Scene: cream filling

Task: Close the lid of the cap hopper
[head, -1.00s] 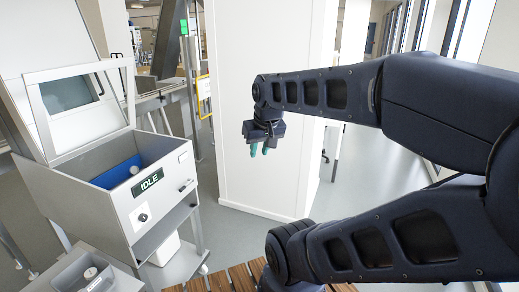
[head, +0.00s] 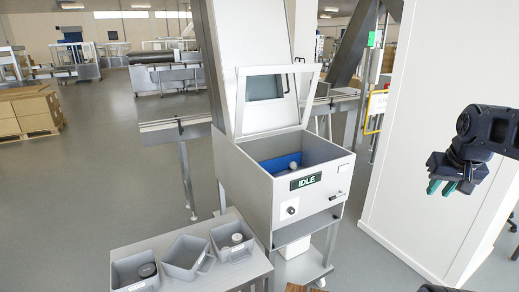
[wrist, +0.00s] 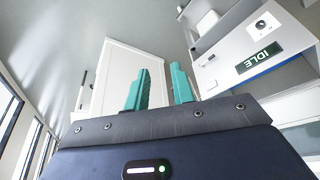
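The cap hopper (head: 270,195) is a light grey box on a stand in the middle of the head view, with a green "IDLE" sign on its front. Its framed lid (head: 240,105) with a dark window stands raised at the back. A blue panel and a pale round cap (head: 292,166) show inside. My gripper (head: 442,188) hangs in the air to the right of the hopper, apart from it, with teal fingers spread and nothing between them. In the wrist view the open fingers (wrist: 160,88) show, and the hopper front (wrist: 235,55) is at upper right, upside down.
A side table (head: 240,262) at the hopper's left front holds three grey bins (head: 185,258), with caps in at least two. A white wall panel (head: 410,150) stands behind my gripper at right. A conveyor (head: 180,125) stands behind the hopper. Open floor (head: 90,190) lies to the left.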

